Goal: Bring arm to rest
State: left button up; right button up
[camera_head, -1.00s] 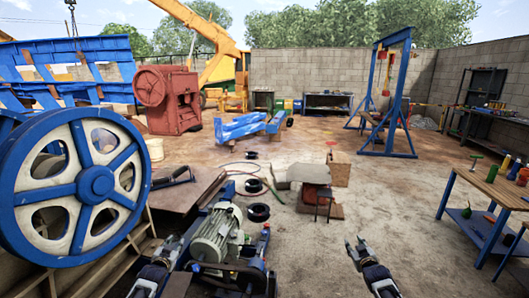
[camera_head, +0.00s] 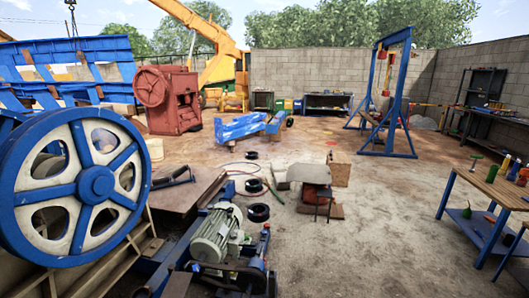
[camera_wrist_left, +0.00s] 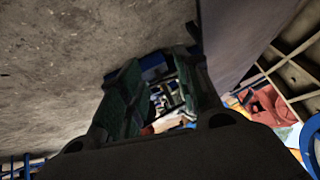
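My left gripper (camera_wrist_left: 160,100) shows in the left wrist view, its two dark greenish fingers spread apart. The gap between them shows only distant, cluttered background, and I see nothing held. Neither gripper can be made out in the head view. My right gripper is in no current view.
A large blue-and-white flywheel (camera_head: 95,183) stands close at left. A motor (camera_head: 216,236) sits on a blue frame in front. A wooden workbench (camera_head: 488,186) stands at right. The concrete floor (camera_head: 375,225) between motor and bench is largely clear.

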pick_arm(q)
jog(key=s+d+f+g, duration=0.1)
jog(key=s+f, duration=0.4)
jog(key=s, duration=0.8)
jog(key=s+d+f+g, duration=0.1)
jog(key=s+f+g, duration=0.2)
jog(key=s, duration=1.1)
jog(key=s+d+f+g, duration=0.1)
jog(key=s+f+g, duration=0.1)
jog(key=s+f, duration=0.6)
jog(key=s, duration=0.6)
jog(key=shift+d, duration=0.3)
pick_arm(e)
jog(key=s+a+f+g, duration=0.1)
jog(key=s+f, duration=0.4)
jog(key=s, duration=0.8)
jog(key=s+a+f+g, duration=0.1)
jog(key=s+f+g, duration=0.2)
jog(key=s, duration=1.1)
jog(key=s+a+f+g, duration=0.1)
jog(key=s+f+g, duration=0.1)
jog(key=s+f, duration=0.6)
jog(key=s, duration=0.6)
jog(key=shift+a, duration=0.3)
pick_arm(q)
jog(key=shift+w+f, duration=0.1)
jog(key=shift+f, duration=0.05)
pick_arm(e)
jog(key=shift+w+a+f, duration=0.1)
jog(key=shift+f, duration=0.05)
